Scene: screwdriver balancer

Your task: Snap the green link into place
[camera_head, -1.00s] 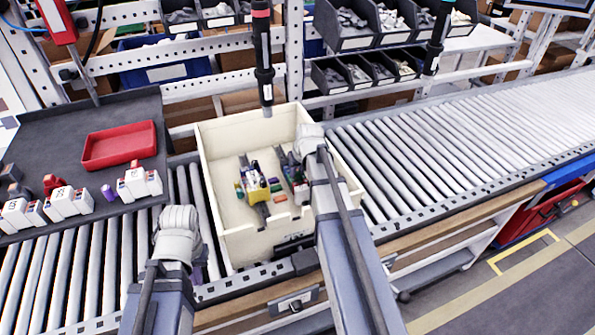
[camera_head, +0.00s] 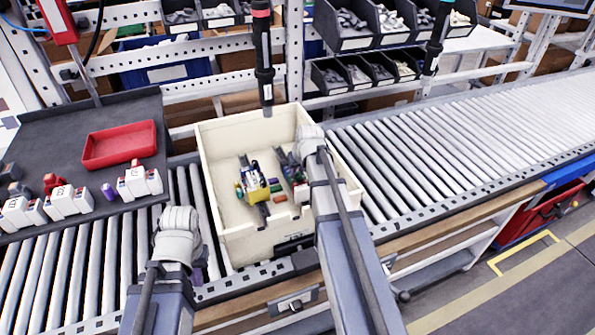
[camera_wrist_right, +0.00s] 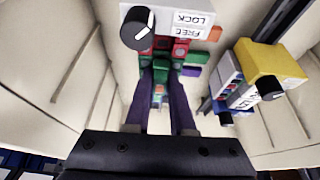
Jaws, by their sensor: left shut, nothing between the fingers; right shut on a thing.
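The green link (camera_wrist_right: 162,76) shows between the two dark fingers of my right gripper (camera_wrist_right: 163,78) in the right wrist view. The gripper is shut on it, right below red blocks and a white unit (camera_wrist_right: 178,18) with a black knob and FREE/LOCK labels. I cannot tell whether the link is seated. In the head view my right gripper (camera_head: 298,172) is inside the cream box (camera_head: 228,196), largely hidden by its own arm. My left gripper (camera_head: 199,266) is shut and empty outside the box's left side, mostly hidden behind its wrist.
A yellow-ended unit (camera_wrist_right: 272,62) stands to the right in the right wrist view, close to the fingers. The box walls surround the work. A black screwdriver (camera_head: 264,75) hangs above the box's back edge. A red tray (camera_head: 120,145) and several white units lie on the left dark table.

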